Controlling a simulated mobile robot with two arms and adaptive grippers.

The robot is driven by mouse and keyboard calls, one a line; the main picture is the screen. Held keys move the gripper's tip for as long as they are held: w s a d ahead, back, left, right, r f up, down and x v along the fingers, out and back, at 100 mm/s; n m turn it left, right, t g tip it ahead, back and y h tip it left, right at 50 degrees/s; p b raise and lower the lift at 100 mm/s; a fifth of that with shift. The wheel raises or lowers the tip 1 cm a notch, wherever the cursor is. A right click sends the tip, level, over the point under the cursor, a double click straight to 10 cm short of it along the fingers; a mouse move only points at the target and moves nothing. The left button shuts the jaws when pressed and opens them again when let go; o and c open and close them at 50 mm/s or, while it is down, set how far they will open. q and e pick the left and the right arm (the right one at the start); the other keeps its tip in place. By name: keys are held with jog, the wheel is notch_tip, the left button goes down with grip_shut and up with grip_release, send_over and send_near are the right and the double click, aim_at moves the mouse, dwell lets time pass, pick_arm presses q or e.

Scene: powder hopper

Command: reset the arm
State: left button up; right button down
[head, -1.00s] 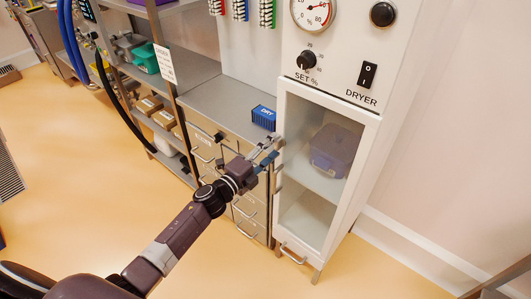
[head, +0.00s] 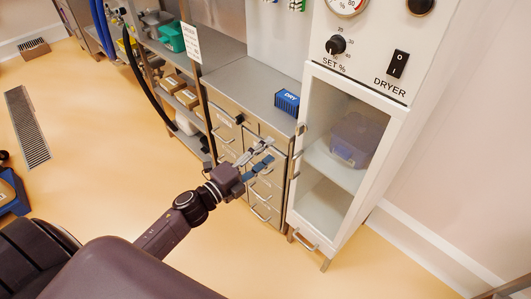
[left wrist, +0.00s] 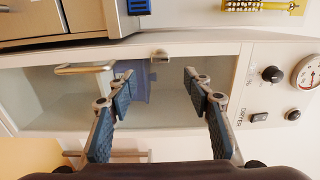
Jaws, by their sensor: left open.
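My left gripper (head: 262,155) is open and empty in the head view, in front of the metal drawers and left of the dryer cabinet (head: 395,80). In the left wrist view its two blue-padded fingers (left wrist: 158,85) stand wide apart with nothing between them. Beyond them is the dryer's glass door (left wrist: 205,60), seen turned on its side. In the head view the door looks shut, and a purple-tinted lidded box (head: 352,138) is on the shelf inside. My right gripper shows in neither view.
A blue box marked DRY (head: 287,102) stands on the steel counter (head: 235,80). Drawers (head: 268,190) with bar handles are below it. A metal post with a sign (head: 191,45) rises by the shelves. The floor (head: 110,180) at the left is largely clear.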

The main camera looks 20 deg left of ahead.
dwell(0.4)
